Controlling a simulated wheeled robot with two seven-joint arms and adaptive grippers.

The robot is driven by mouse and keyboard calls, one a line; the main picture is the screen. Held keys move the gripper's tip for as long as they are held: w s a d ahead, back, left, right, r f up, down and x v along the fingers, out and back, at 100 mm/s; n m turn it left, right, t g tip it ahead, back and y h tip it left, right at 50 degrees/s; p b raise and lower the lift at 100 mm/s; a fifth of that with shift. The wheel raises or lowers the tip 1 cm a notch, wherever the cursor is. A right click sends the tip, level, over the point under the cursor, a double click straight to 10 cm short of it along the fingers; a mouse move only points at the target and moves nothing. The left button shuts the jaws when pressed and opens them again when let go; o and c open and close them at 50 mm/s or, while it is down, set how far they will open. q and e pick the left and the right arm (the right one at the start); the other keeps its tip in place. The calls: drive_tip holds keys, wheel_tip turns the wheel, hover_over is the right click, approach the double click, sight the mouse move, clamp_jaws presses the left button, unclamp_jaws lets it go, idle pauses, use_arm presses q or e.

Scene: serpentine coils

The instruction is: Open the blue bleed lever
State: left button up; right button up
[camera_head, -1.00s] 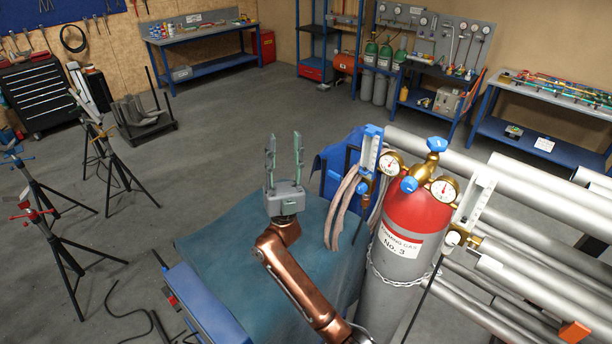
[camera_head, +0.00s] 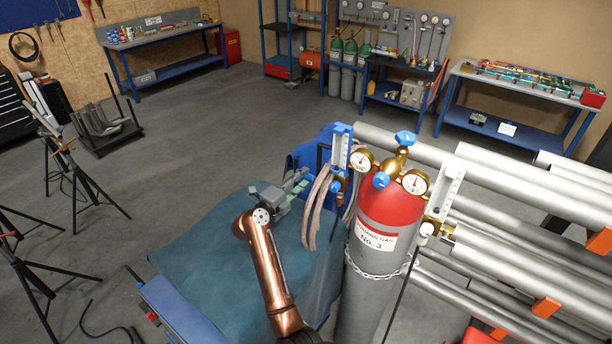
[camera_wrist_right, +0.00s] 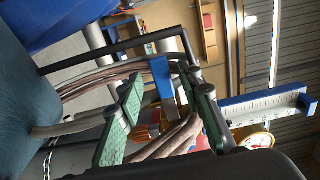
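My right gripper (camera_head: 297,182) is at the end of the copper arm, left of the hoses and the left flowmeter. Its two green-padded fingers stand apart with nothing held, as the right wrist view also shows (camera_wrist_right: 165,88). In that view a flat blue bar (camera_wrist_right: 163,79), which looks like the bleed lever, appears between the fingers in front of the hoses; I cannot tell its distance from them. In the head view a small blue part (camera_head: 335,187) shows below the blue-framed left flowmeter (camera_head: 341,148); its shape is too small to tell. My left gripper is out of view.
The red-topped grey gas cylinder (camera_head: 380,240) with gauges and blue knobs stands right of the gripper. Looped pale hoses (camera_head: 315,212) hang beside it. Silver pipes (camera_head: 520,190) lie to the right. A teal-covered table (camera_head: 200,260) lies below my arm.

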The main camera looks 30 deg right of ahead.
drive_tip(key=shift+x, duration=1.25)
drive_tip(key=shift+r, duration=0.1)
drive_tip(key=c, duration=0.9)
clamp_jaws()
drive_tip(key=shift+a, duration=0.1)
